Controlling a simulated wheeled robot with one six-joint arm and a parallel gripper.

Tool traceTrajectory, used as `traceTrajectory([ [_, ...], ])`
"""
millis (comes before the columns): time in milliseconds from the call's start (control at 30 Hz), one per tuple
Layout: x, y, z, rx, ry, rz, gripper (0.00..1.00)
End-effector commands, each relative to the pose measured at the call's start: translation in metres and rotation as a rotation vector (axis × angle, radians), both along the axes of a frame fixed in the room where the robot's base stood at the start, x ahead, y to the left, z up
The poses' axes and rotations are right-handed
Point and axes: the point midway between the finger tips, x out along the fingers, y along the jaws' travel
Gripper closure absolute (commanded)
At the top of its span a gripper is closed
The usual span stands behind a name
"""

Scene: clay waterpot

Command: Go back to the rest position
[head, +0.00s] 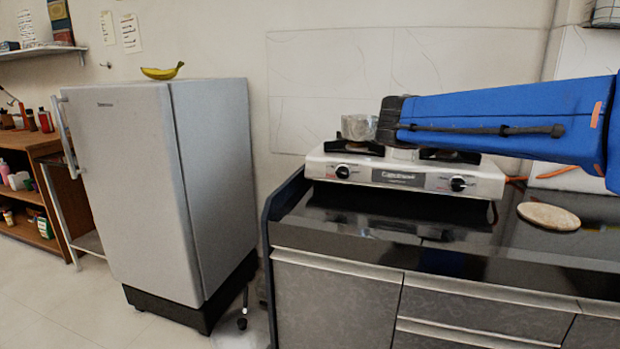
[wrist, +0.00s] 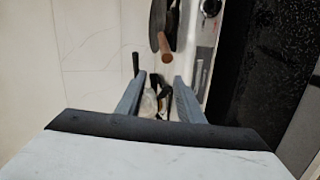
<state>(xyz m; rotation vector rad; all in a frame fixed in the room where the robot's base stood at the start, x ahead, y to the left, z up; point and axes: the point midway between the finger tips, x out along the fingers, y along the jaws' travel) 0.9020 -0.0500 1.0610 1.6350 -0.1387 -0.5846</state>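My blue arm (head: 500,108) reaches in from the right in the head view, above the stove and counter. Its dark end hides part of the stove's back; the fingers cannot be made out there. In the wrist view my gripper (wrist: 160,80) is open, with its two grey fingers apart and nothing held between them. Dark and pale utensils (wrist: 164,98) show beyond the gap. No clay waterpot is in view.
A two-burner stove (head: 402,180) with a grey pot (head: 358,127) stands on the black counter (head: 420,222). A round board (head: 548,216) lies to its right. A fridge (head: 140,190) with a banana (head: 162,72) on top stands left. Floor (head: 60,300) shows at lower left.

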Motion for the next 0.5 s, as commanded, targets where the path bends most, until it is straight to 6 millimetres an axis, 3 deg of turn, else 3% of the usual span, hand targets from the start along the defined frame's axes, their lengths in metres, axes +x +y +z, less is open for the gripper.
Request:
traceTrajectory([
  [267, -0.053, -0.033, -0.033, 0.149, 0.049, -0.092, 0.66],
  [367, -0.081, -0.047, -0.052, 0.230, 0.077, -0.141, 0.66],
  [500, -0.139, -0.066, -0.092, 0.389, 0.129, -0.235, 0.66],
])
